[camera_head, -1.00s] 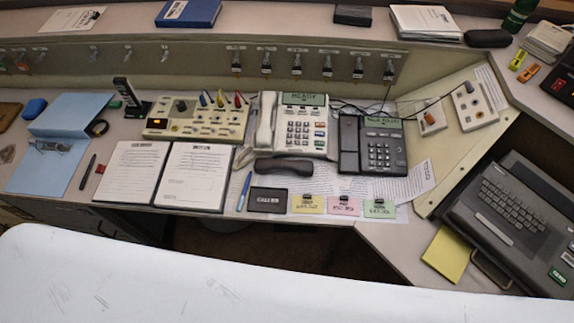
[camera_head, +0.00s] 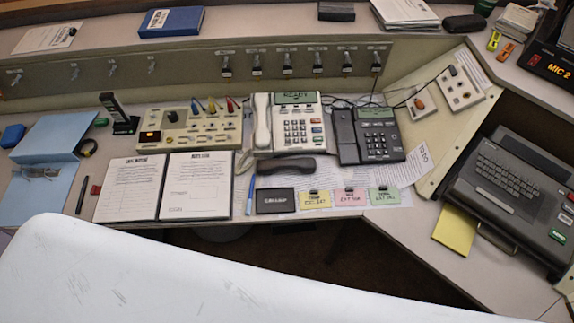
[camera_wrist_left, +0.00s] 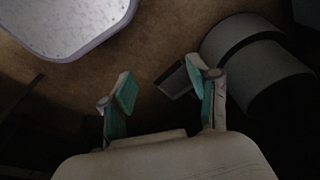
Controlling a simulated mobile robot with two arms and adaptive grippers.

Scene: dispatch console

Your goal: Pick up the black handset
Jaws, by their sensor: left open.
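A dark, nearly black handset (camera_head: 286,165) lies loose on the desk, just in front of the white phone (camera_head: 290,122). A dark desk phone (camera_head: 379,134) to its right has its own black handset (camera_head: 343,136) resting along its left side. Neither gripper shows in the head view. In the left wrist view my left gripper (camera_wrist_left: 160,86) is open and empty, its two green-padded fingers apart over a dim brown floor. No handset shows in that view. My right gripper is not in view.
Two open pages (camera_head: 165,186) lie left of the loose handset. A blue pen (camera_head: 250,195), black card (camera_head: 274,201) and colored note cards (camera_head: 351,197) lie in front of it. A grey keyboard terminal (camera_head: 512,200) stands at right. Dark cylindrical shapes (camera_wrist_left: 255,60) are beside the left gripper.

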